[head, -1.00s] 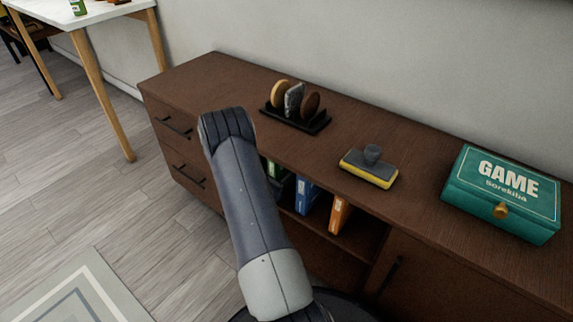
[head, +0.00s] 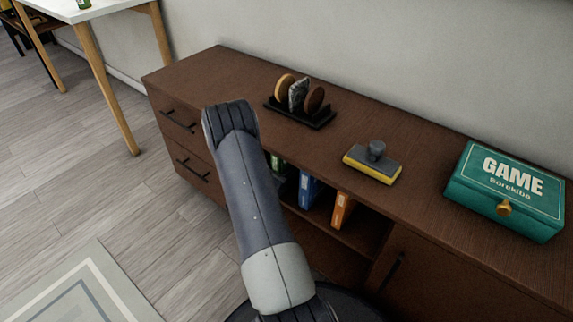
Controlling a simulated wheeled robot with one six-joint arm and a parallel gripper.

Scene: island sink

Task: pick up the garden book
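Several upright books stand in the open shelf of the brown cabinet (head: 330,130): a green one (head: 278,166) partly hidden behind my arm, a blue one (head: 309,190) and an orange one (head: 342,210). Only their spines show, and I cannot read which one is the garden book. My arm rises in front of the cabinet, left of the blue and orange books. My gripper is not visible in the head view.
On the cabinet top are a black rack (head: 300,115) with round coasters, a grey and yellow brush or sponge (head: 372,164) and a teal game box (head: 506,192). A white table (head: 110,12) stands at the far left. Grey floor and a rug (head: 85,290) lie left.

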